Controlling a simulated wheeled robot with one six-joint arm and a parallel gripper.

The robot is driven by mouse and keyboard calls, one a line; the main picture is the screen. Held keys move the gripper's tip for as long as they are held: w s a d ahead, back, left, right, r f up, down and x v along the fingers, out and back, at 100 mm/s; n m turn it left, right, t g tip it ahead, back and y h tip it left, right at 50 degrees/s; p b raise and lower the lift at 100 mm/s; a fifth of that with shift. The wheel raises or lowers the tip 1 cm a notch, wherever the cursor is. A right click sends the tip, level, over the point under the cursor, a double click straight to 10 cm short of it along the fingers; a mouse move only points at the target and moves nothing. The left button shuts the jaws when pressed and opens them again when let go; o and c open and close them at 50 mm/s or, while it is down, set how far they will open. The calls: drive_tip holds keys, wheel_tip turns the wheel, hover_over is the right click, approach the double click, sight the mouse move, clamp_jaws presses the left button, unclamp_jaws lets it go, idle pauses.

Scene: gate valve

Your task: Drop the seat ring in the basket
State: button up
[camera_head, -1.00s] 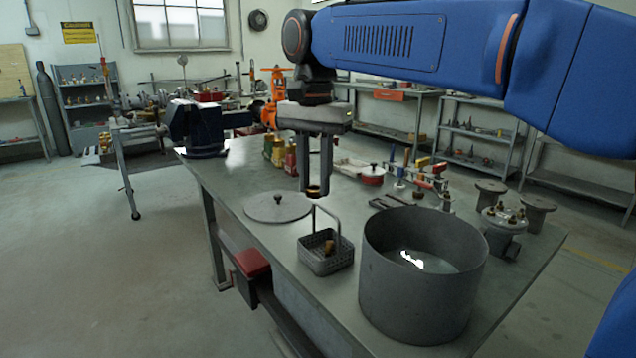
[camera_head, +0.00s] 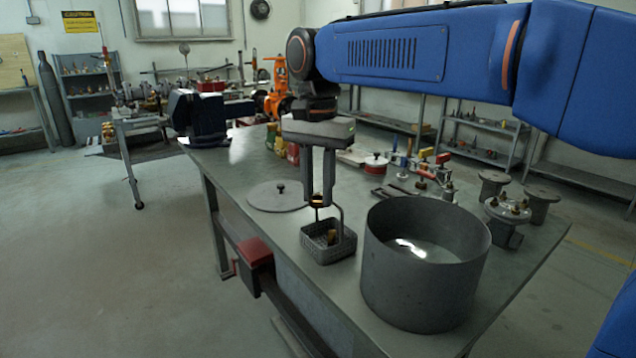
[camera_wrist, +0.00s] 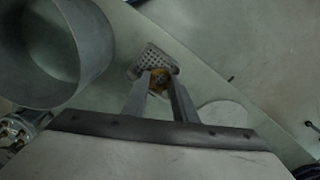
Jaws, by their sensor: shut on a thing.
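My gripper (camera_head: 319,201) points down and is shut on the seat ring (camera_head: 317,200), a small brass-coloured ring between the fingertips. The ring also shows between the fingers in the wrist view (camera_wrist: 159,78). The basket (camera_head: 328,247) is a small grey perforated box with a tall wire handle, standing on the workbench (camera_head: 235,170). The gripper and ring are above the basket, near the upper part of the handle; whether they touch it I cannot tell. A small brass piece (camera_head: 332,237) lies in the basket. The wrist view shows the basket's perforated floor (camera_wrist: 150,57) behind the ring.
A large grey open tub (camera_head: 425,285) stands just right of the basket. A flat round lid (camera_head: 280,196) with a knob lies behind it to the left. Small bottles, a red-lidded can (camera_head: 376,164) and valve parts stand farther back. The bench's left edge is near the basket.

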sight(319, 202)
drive_tip(key=shift+f, duration=2.25)
drive_tip(key=shift+s+f, duration=0.1)
drive_tip(key=shift+f, duration=0.15)
drive_tip(key=o, duration=1.1)
drive_tip(key=shift+r, duration=0.95)
wheel_tip(319, 202, up, 6)
drive_tip(key=shift+r, duration=0.2)
